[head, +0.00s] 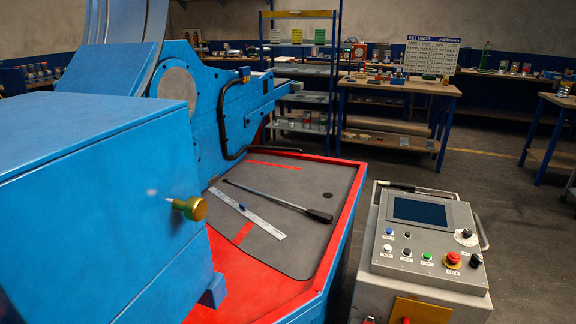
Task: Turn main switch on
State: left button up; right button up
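A grey control console (384,262) stands at the lower right, with a dark screen (419,211) and several coloured buttons. On its front is a yellow plate (420,311) with a red part (406,320) at the bottom edge, mostly cut off. This may be the main switch, but its position cannot be read. Neither of my grippers shows in the head view.
A blue machine (95,190) with a brass knob (190,208) fills the left. Its red-edged bed holds a steel ruler (248,214) and a black-handled rod (280,201). A pen-like tool (410,188) lies atop the console. Workbenches (398,86) stand behind; the floor at right is open.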

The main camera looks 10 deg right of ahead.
aim_at(474, 261)
jog(key=z, duration=1.3)
